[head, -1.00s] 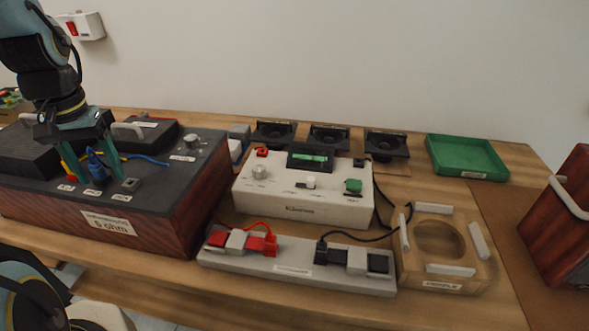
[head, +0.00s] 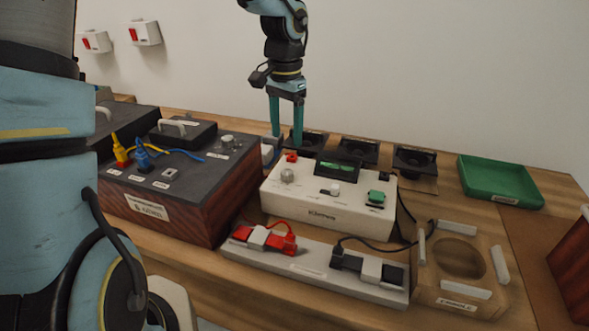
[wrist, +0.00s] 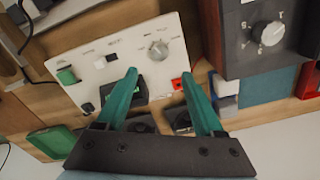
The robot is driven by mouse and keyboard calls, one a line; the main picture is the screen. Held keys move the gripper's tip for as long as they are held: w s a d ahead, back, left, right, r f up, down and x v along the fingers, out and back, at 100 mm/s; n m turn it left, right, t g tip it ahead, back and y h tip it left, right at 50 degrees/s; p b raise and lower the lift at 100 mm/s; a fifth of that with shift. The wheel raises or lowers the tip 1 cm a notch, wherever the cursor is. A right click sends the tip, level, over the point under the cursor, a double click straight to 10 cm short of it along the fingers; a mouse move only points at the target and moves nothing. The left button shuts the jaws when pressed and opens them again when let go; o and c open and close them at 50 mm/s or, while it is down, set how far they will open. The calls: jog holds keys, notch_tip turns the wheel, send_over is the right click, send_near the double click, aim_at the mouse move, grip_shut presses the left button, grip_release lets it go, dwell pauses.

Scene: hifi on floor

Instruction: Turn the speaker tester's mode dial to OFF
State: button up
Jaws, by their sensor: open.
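The speaker tester (head: 335,207) is a white box on the bench with a small display, a red button, a green button and a white switch. Its mode dial (head: 287,175) is a grey knob at the left of the top panel. In the wrist view the dial (wrist: 158,50) lies just beyond the fingertips; its printed labels are too small to read. My gripper (head: 286,138) is open and empty, fingers pointing down, above the back left of the tester. In the wrist view its teal fingers (wrist: 160,73) are spread apart, clear of the dial.
A dark-topped wooden box (head: 190,205) with yellow and blue plugs and its own knob stands left. Black speakers (head: 358,150) line the back. A grey bar (head: 310,268) with red and black clips lies in front. A wooden cradle (head: 460,262) and green tray (head: 500,178) are right.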

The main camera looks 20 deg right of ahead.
aim_at(287, 172)
notch_tip(287, 172, down, 10)
jog(key=shift+f+p, duration=0.2)
jog(key=shift+p, duration=0.25)
grip_shut()
dwell(0.5)
